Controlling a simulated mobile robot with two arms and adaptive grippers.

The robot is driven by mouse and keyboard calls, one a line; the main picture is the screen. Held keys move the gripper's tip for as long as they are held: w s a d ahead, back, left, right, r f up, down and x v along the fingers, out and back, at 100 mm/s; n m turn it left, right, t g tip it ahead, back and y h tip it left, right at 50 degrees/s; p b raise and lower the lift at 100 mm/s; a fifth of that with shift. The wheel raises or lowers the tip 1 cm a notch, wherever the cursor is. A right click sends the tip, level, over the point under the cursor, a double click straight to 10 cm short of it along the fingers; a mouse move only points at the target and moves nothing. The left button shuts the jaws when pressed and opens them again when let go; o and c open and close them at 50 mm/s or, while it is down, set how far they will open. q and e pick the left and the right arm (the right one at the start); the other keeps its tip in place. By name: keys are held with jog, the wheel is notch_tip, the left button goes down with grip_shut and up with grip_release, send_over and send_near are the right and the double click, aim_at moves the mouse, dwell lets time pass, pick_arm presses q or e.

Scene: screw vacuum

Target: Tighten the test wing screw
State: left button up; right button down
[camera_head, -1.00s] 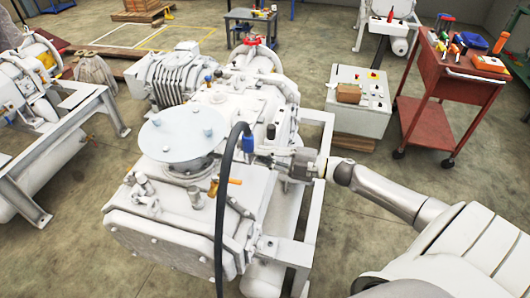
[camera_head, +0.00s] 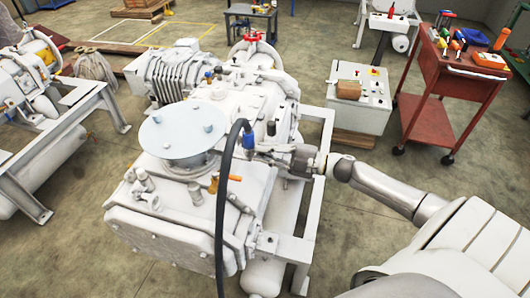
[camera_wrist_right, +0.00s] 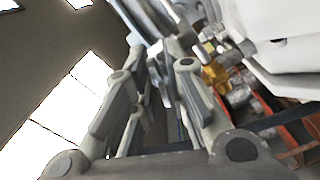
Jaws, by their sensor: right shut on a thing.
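My right gripper (camera_head: 262,153) reaches in from the right, at the right side of the white vacuum pump (camera_head: 180,215), beside the blue connector (camera_head: 248,142) of a black hose. In the right wrist view, the right gripper (camera_wrist_right: 162,62) is shut on a small pale metal piece (camera_wrist_right: 156,52) between its fingertips, which looks like the test wing screw. The fingers hide most of the screw, and it is too small to make out in the head view. My left gripper is not in view.
The black hose (camera_head: 222,210) hangs down in front of the pump, close to my gripper. A round metal flange (camera_head: 181,132) sits on top. A red tool cart (camera_head: 465,70) and a white control box (camera_head: 357,108) stand to the right.

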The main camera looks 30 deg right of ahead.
jog(key=shift+d, duration=0.2)
jog(key=c, duration=1.4)
grip_release()
jog(key=shift+d+f, duration=0.1)
jog(key=shift+c, duration=0.2)
jog(key=v, duration=1.2)
jog(key=shift+o, duration=0.3)
